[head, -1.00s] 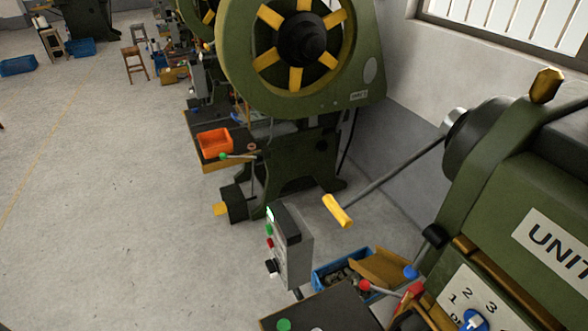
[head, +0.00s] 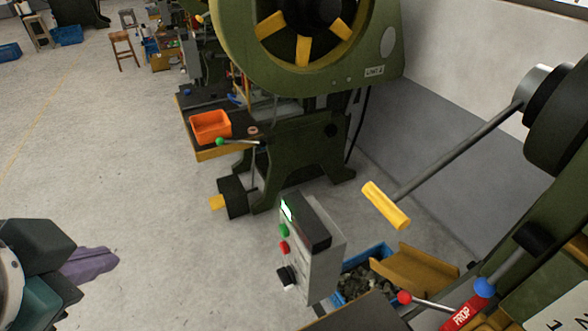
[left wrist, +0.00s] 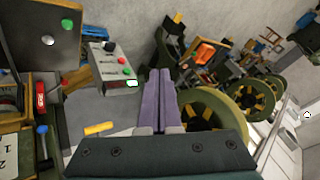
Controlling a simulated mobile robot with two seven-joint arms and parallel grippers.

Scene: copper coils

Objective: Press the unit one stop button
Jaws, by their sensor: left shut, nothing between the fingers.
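A grey control box (head: 312,250) stands low in the middle of the head view. Its face carries a lit display, a green button (head: 284,230), a red button (head: 285,247) below it and a black knob (head: 286,276). The left wrist view shows the same box (left wrist: 105,68) left of the fingers, with its red button (left wrist: 123,60). My left gripper (head: 112,261) has purple fingers and is at the lower left of the head view, well apart from the box. Its fingers (left wrist: 153,88) are shut together with nothing between them. My right gripper is out of sight.
A green press (head: 300,150) with a large flywheel stands behind the box. A lever with a yellow handle (head: 386,205) reaches out from the machine at right. A blue bin (head: 376,257) sits right of the box. The floor between my left gripper and the box is clear.

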